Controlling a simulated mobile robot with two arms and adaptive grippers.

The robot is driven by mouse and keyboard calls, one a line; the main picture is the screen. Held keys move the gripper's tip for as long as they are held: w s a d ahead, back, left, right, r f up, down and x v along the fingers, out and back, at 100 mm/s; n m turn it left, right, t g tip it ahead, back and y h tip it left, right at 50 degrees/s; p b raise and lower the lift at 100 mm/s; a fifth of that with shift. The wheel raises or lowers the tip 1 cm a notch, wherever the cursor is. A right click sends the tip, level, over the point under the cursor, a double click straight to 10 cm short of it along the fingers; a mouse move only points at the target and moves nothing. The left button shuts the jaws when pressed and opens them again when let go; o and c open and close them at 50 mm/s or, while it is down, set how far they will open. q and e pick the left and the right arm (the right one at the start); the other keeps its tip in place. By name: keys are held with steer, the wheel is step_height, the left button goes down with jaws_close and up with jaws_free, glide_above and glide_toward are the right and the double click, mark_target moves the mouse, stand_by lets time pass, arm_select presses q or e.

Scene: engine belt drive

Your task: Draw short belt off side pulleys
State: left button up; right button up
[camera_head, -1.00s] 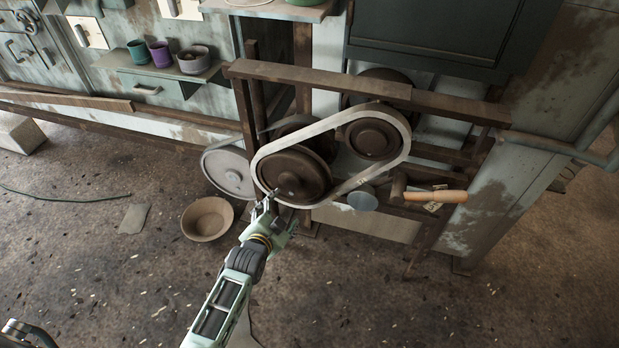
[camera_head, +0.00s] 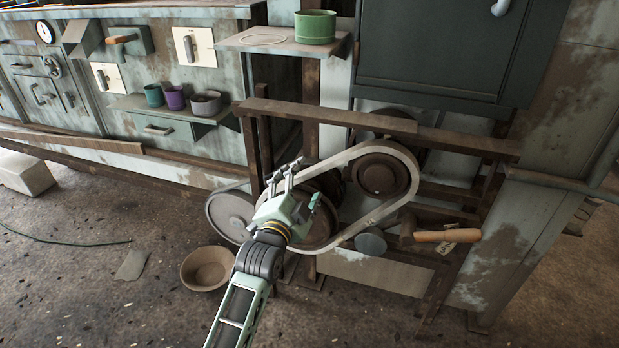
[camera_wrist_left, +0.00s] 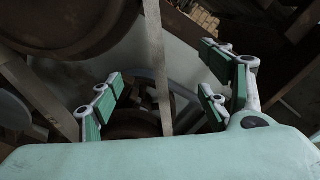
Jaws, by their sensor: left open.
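The pale grey short belt (camera_head: 371,218) is looped around two dark pulleys on the side of the frame, the right pulley (camera_head: 382,175) and the larger left pulley (camera_head: 322,226). My left gripper (camera_head: 283,173) is in front of the left pulley and hides much of it and the belt's left end. Its fingers point up and are open. In the left wrist view the open fingers (camera_wrist_left: 164,85) stand apart, and a pale belt strand (camera_wrist_left: 157,62) shows in the gap between them. I cannot tell whether they touch it. My right gripper is not in view.
A wooden beam (camera_head: 330,116) crosses above the belt. A mallet (camera_head: 440,236) lies right of it. A grey wheel (camera_head: 230,212) is behind my gripper. A brown bowl (camera_head: 207,268) is on the floor. Shelves with pots, including a green one (camera_head: 315,26), are above left.

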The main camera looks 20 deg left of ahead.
mark_target(308, 176)
arm_select(q)
steer(key=shift+w+f+b, duration=0.1)
steer(key=shift+w+b, duration=0.4)
steer(key=shift+w, duration=0.25)
steer(key=shift+w+d, duration=0.1)
steer(key=shift+w, duration=1.6)
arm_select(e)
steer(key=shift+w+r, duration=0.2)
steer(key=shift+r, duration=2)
arm_select(q)
jaws_close()
steer(key=shift+r, duration=0.2)
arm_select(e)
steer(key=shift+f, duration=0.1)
